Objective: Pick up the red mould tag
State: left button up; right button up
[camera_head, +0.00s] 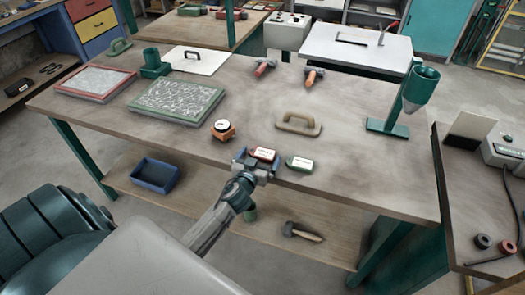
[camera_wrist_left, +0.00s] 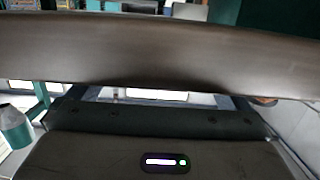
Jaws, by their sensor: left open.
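The red mould tag (camera_head: 264,154), with a white label, lies near the front edge of the workbench in the head view. My left gripper (camera_head: 257,164) is open at that front edge, with its two fingers spread to either side of the red tag. I cannot tell whether they touch it. A green tag (camera_head: 300,163) with a white label lies just right of the gripper. The left wrist view shows neither tag. My right gripper is not in view.
An orange round device (camera_head: 223,130) sits left of the tags, and a beige float (camera_head: 298,124) lies behind them. Two framed panels, green (camera_head: 178,118) and red (camera_head: 95,95), lie at left. A green stand with a cup (camera_head: 388,128) is at right. The bench edge (camera_wrist_left: 160,50) crosses the wrist view.

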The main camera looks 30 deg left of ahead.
pick_arm(q)
jog(key=shift+w, duration=0.15)
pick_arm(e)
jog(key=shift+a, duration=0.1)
pick_arm(q)
jog(key=c, duration=0.7)
jog(key=shift+c, duration=1)
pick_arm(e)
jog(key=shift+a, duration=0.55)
pick_arm(q)
jog(key=shift+r, duration=0.15)
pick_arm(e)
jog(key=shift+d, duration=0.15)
